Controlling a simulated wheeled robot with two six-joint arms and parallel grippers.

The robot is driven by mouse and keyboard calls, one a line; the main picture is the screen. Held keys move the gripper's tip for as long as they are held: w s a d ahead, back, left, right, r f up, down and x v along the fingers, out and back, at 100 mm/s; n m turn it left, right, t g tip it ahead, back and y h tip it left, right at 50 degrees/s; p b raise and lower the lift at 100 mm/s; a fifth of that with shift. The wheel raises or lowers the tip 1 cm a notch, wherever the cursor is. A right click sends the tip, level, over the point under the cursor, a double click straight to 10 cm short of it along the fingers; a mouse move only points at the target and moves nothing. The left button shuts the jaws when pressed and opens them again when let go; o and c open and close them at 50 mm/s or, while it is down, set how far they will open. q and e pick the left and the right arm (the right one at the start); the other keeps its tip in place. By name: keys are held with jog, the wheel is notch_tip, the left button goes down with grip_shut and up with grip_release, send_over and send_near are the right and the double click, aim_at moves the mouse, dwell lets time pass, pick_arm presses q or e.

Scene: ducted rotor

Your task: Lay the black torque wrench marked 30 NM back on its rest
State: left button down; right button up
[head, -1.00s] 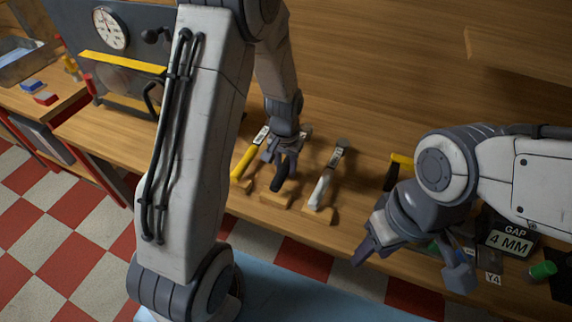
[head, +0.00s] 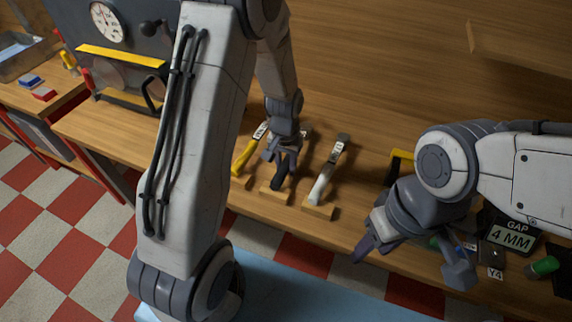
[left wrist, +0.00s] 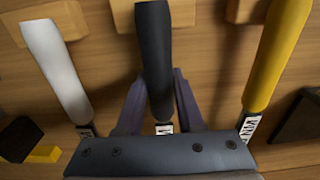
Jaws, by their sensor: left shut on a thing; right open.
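The black torque wrench (head: 279,178) is in my left gripper (head: 284,155), between a yellow wrench and a white one. In the left wrist view its black handle (left wrist: 154,50) stands between the two fingers of my left gripper (left wrist: 155,100), which are shut on it. A small pale tag shows by the fingers; its writing is too small to read. The handle lies over a wooden rest (head: 276,197), also seen in the left wrist view (left wrist: 182,12); I cannot tell whether they touch. My right gripper (head: 411,259) is open and empty near the bench's front edge.
The yellow wrench (head: 244,157) and the white wrench (head: 325,181) lie close on either side, on their own wooden rests. A "GAP 4 MM" sign (head: 511,235) and a green-capped item (head: 544,266) are at the right. A gauge (head: 107,21) is at the upper left.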

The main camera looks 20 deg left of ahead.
pick_arm(q)
jog(key=shift+c, duration=2.3)
grip_release()
notch_tip(320, 180, up, 11)
jog(key=shift+s+f, duration=0.15)
jog(key=shift+f, duration=0.05)
jog(key=s+d+r+m, duration=0.2)
jog(key=s+d, duration=0.2)
jog(key=s, duration=0.3)
jog(key=s+d+r+m, duration=0.2)
jog(key=s+d, duration=0.3)
jog(key=s, duration=0.3)
jog(key=s+d+r+m+h, duration=0.1)
jog(key=s+d+r+m, duration=0.1)
jog(key=s+d, duration=0.3)
jog(key=s, duration=0.3)
jog(key=shift+r+m, duration=0.25)
jog(key=shift+m, duration=0.15)
